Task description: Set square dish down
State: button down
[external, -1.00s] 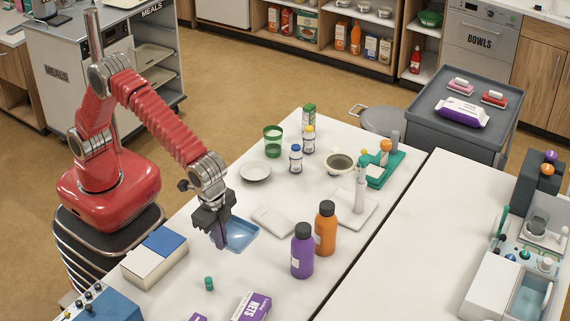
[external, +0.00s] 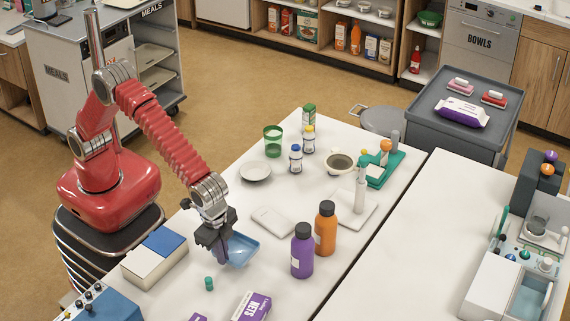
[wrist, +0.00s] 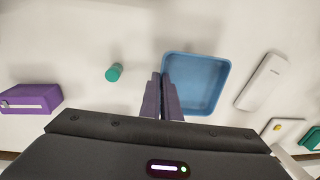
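The square dish (external: 243,250) is a shallow blue tray near the left edge of the white table (external: 180,297). In the wrist view the dish (wrist: 207,83) lies just right of the fingers and looks empty. My gripper (external: 222,258) points down at the dish's left side. In the wrist view its two purple fingers (wrist: 161,78) are close together, pinching the dish's left wall. I cannot tell whether the dish's underside touches the table or is slightly above it.
A small green cap (external: 209,284) lies nearby, in front of the dish. A white and blue box (external: 155,258) is to the left. A flat white device (external: 272,221), a purple bottle (external: 302,252) and an orange bottle (external: 325,229) stand to the right. A white saucer (external: 256,171) is behind.

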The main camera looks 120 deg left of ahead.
aim_at(225, 271)
jog(key=shift+f, duration=1.85)
jog(key=shift+f, duration=0.15)
jog(key=c, duration=2)
grip_release()
jog(key=r, duration=0.8)
jog(key=d+r, duration=0.1)
jog(key=r, duration=0.3)
jog(key=shift+r, duration=0.15)
